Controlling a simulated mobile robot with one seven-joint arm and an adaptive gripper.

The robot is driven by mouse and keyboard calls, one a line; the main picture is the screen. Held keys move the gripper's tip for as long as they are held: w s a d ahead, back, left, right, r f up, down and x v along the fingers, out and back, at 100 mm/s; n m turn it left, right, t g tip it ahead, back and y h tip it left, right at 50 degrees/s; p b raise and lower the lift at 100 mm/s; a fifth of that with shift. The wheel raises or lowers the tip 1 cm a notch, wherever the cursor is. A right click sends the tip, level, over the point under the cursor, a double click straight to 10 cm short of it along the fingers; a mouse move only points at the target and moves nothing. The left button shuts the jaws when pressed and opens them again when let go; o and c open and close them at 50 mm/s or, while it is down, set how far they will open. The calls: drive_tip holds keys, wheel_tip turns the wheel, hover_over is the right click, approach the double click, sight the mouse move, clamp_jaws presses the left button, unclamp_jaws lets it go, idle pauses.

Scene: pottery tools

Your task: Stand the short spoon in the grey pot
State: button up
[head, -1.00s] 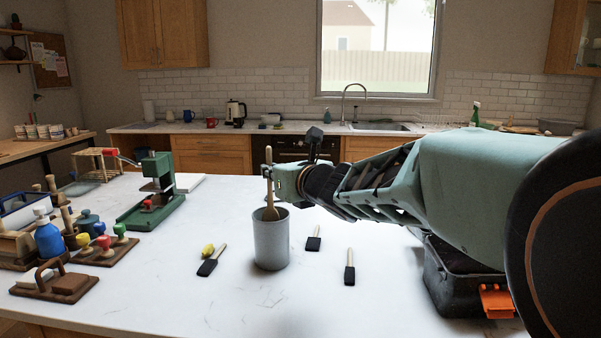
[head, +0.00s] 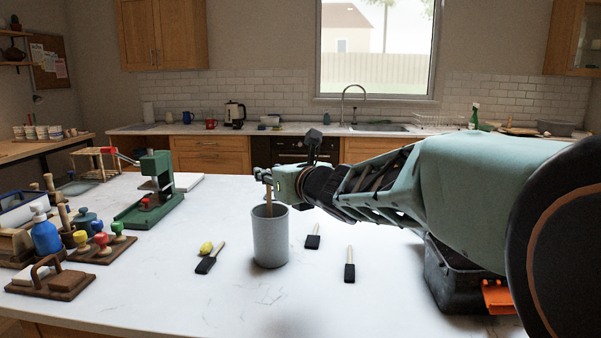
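The grey pot (head: 270,240) stands upright on the white table, near the middle of the head view. The short wooden spoon (head: 268,203) stands in it. Its upper handle shows above the rim, and its bowl end is hidden inside the pot. My gripper (head: 264,177) is just above the pot, at the top of the spoon handle. Its fingers look spread apart, with the handle top below or between them; whether they still touch it is too small to tell.
Black foam brushes lie left (head: 207,264) and right (head: 349,272) of the pot, with another (head: 312,241) behind right. A small yellow item (head: 206,248) lies by the left brush. A green press (head: 155,190) and stamps stand farther left. The table front is clear.

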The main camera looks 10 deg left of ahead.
drive_tip(key=shift+r, duration=0.1)
wheel_tip(320, 180, up, 10)
idle(0.8)
idle(0.7)
